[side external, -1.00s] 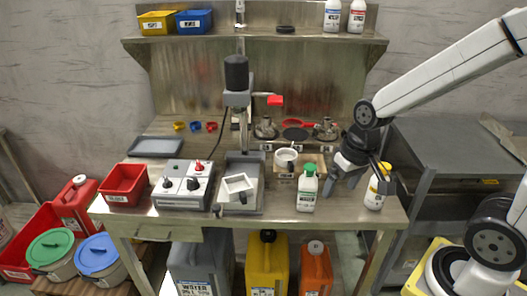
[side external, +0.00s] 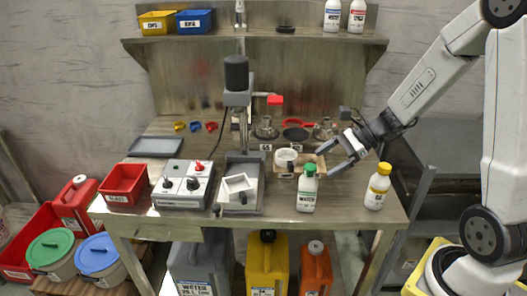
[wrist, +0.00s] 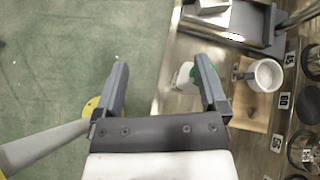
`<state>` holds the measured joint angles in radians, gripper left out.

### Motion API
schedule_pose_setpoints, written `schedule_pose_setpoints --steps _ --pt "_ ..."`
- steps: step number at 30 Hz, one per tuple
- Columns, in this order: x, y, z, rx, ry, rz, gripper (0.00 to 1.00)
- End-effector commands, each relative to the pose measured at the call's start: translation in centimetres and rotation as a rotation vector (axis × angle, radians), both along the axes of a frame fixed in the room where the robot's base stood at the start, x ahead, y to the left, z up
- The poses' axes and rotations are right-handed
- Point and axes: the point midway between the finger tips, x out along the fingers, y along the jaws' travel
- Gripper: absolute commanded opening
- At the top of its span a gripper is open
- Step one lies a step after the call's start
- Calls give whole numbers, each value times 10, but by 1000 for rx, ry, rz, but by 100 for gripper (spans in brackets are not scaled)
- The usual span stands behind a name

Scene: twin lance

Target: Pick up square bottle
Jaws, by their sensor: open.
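A white bottle with a green cap (side external: 307,196) and a dark "WATER" label stands upright on the bench's front part. Its body looks squarish. A white bottle with a yellow cap (side external: 376,191) stands upright to its right, near the corner. I cannot tell for sure which is square. My gripper (side external: 323,164) is open and empty, above the bench behind and between the bottles, its fingers pointing left. In the wrist view, my gripper (wrist: 162,64) has the green-capped bottle (wrist: 183,74) beside its right finger, partly hidden.
A white cup (side external: 286,159) on a wooden board stands behind the green-capped bottle. A stand with a white square frame (side external: 237,186) and a control box (side external: 184,184) are further left. Glass flasks (side external: 266,128) stand behind. The bench's front edge is close to both bottles.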

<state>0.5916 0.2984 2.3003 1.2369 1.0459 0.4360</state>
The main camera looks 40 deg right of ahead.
Motion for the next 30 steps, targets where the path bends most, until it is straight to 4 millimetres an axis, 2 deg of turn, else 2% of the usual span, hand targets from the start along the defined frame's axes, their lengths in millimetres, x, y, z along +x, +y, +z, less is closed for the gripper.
schedule_pose_setpoints --steps 9,15,19,24,30 --pt "28 -62 9 301 -18 -387 92" --pt "28 -57 -28 291 -13 -368 92" --pt "28 -56 -45 289 -14 -366 92" --pt "28 -56 -56 286 -17 -364 92" --pt "28 -56 -57 284 -18 -363 92"
